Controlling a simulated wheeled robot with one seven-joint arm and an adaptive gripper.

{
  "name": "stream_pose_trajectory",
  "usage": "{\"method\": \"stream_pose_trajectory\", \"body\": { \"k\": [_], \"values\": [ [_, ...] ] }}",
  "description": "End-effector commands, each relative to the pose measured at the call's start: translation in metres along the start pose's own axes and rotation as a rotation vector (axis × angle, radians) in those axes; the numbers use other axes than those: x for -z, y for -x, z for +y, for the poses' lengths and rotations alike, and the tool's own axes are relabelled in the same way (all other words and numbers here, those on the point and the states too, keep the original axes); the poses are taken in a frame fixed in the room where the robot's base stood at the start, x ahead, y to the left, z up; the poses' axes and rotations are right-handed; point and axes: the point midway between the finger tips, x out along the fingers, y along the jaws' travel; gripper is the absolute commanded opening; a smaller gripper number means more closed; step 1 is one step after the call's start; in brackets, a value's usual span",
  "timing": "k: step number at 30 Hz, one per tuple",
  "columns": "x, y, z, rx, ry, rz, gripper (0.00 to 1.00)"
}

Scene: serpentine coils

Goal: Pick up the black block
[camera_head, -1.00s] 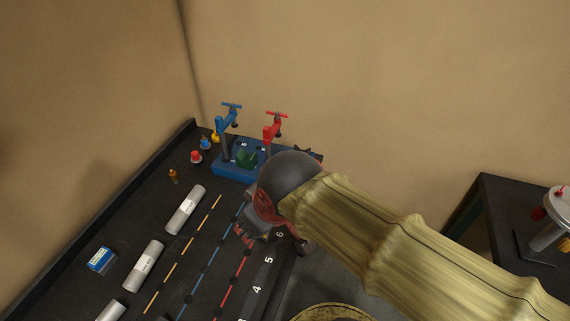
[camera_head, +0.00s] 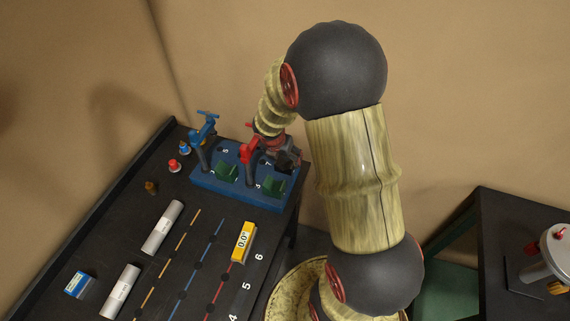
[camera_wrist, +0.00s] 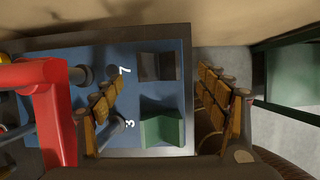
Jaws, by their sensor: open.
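The black block (camera_wrist: 157,66) sits on the blue board (camera_wrist: 104,52) beside the number 7 in the wrist view. A green block (camera_wrist: 162,125) is just below it, near the number 3. My gripper (camera_wrist: 160,100) is open, with one ridged finger left and one right of the column these blocks form. Nothing is held between the fingers. In the head view my gripper (camera_head: 287,156) is at the back right of the blue board (camera_head: 238,196), and I cannot make out the black block there.
A red clamp (camera_wrist: 48,95) stands close to the left finger. It also shows in the head view (camera_head: 249,150), with a blue clamp (camera_head: 204,135) to its left. A yellow meter (camera_head: 243,242) and silver cylinders (camera_head: 162,228) lie on the dark table (camera_head: 112,214).

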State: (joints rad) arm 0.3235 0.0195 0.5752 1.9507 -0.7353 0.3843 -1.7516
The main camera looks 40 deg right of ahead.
Motion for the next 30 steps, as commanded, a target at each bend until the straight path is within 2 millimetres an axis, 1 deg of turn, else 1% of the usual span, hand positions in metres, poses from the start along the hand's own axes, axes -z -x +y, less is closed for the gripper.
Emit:
{"method": "stream_pose_trajectory", "body": {
  "k": [6, 11, 13, 18, 21, 28, 30],
  "values": [
    [0.001, -0.025, 0.000, 0.001, 0.019, 0.002, 0.74],
    [0.002, -0.035, 0.000, 0.002, 0.019, 0.003, 0.74],
    [0.003, -0.043, 0.001, 0.002, 0.018, 0.002, 0.74],
    [0.004, -0.068, 0.002, 0.001, 0.016, 0.003, 0.74],
    [0.004, -0.079, 0.002, 0.001, 0.017, 0.002, 0.74],
    [0.003, -0.080, 0.003, 0.000, 0.016, 0.002, 0.74],
    [0.003, -0.080, 0.003, 0.000, 0.016, 0.002, 0.71]
  ]
}}
